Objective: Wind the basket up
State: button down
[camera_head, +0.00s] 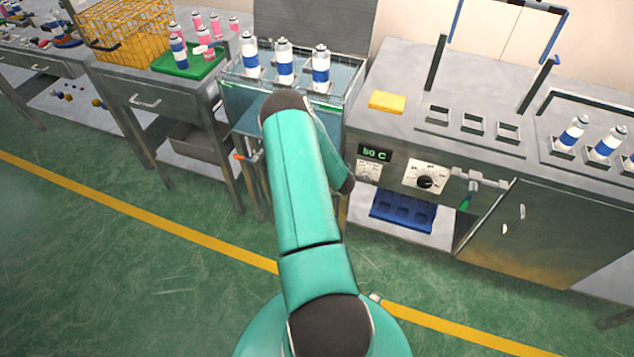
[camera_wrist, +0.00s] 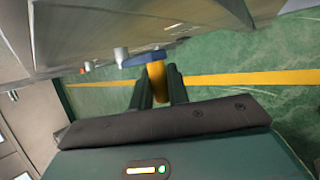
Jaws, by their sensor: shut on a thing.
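A glass-walled water tank (camera_head: 237,101) stands at the back centre. Three white and blue aerosol cans, at left (camera_head: 250,58), middle (camera_head: 284,62) and right (camera_head: 320,68), stand upright in a row at its top. The basket under them is hard to make out. In the wrist view my gripper (camera_wrist: 158,84) is shut around a yellow grip (camera_wrist: 156,80) joined to a blue piece (camera_wrist: 148,59), which looks like a crank handle. My arm hides the gripper, the handle and the tank's front right in the head view.
A metal bench with a dial (camera_head: 426,182) and a yellow sponge-like block (camera_head: 387,102) stands right of the tank. A green tray (camera_head: 188,68) of cans and a yellow wire basket (camera_head: 122,34) are on the left table. An orange-handled tap (camera_head: 241,157) is below the tank. The near green floor is open.

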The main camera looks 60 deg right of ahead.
jog(key=shift+s+a+f, duration=0.1)
jog(key=shift+s+f, duration=0.15)
jog(key=c, duration=1.4)
grip_release()
jog(key=shift+o, duration=0.3)
jog(key=shift+w+r, duration=0.1)
jog(key=shift+r, duration=0.1)
jog(key=v, duration=1.3)
jog(key=shift+r, duration=0.25)
